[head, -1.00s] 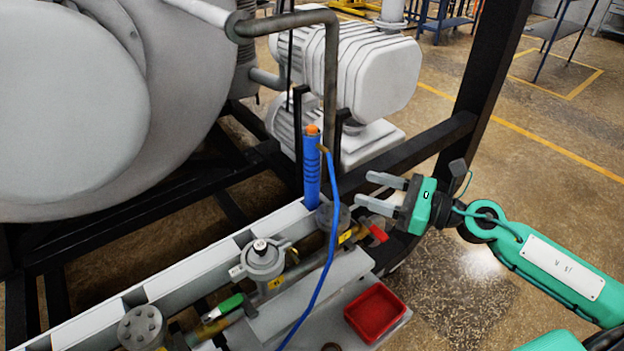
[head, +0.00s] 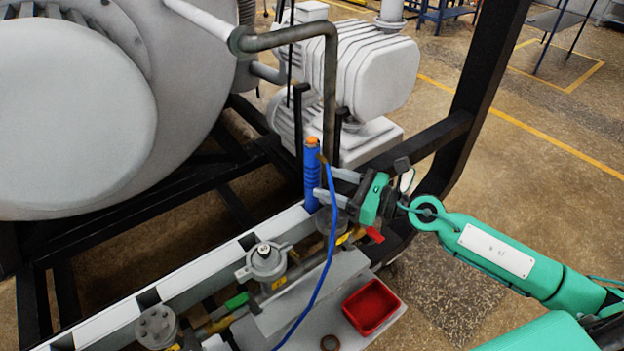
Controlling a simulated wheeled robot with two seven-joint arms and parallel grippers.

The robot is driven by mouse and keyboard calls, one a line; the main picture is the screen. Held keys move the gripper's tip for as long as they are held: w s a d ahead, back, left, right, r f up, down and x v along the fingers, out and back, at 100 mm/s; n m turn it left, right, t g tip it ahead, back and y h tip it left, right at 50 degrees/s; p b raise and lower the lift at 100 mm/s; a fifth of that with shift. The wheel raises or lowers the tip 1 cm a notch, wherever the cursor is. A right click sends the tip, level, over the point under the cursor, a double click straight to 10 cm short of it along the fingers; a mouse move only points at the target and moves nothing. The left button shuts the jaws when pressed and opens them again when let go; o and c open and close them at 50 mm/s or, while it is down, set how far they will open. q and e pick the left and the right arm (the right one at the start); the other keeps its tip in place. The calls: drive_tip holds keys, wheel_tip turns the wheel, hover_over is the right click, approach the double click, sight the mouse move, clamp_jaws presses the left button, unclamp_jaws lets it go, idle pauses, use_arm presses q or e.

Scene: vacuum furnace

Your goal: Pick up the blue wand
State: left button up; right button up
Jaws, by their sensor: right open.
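The blue wand (head: 312,178) stands upright on the frame rail, with an orange tip on top and a blue hose running down from it. My right gripper (head: 324,184) is open beside the wand on its right. Its two grey fingers point left and their tips are at or very near the wand. I cannot tell whether the wand is between the fingers or whether they touch it. My left gripper is not in view.
Valves with a green handle (head: 237,301) and a red handle (head: 374,234) line the pipe below the wand. A red tray (head: 371,306) sits on the grey shelf. A black post (head: 487,75) and the grey pump (head: 375,70) stand behind.

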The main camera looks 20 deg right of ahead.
sight(312, 177)
drive_tip(key=p+x, duration=0.2)
drive_tip(key=x, duration=0.2)
drive_tip(key=shift+s+a+r+p, duration=0.1)
drive_tip(key=shift+a+r+p, duration=0.05)
drive_tip(key=shift+r+p, duration=0.2)
drive_tip(key=shift+w+a+f, duration=0.25)
drive_tip(key=shift+w+a, duration=0.05)
clamp_jaws()
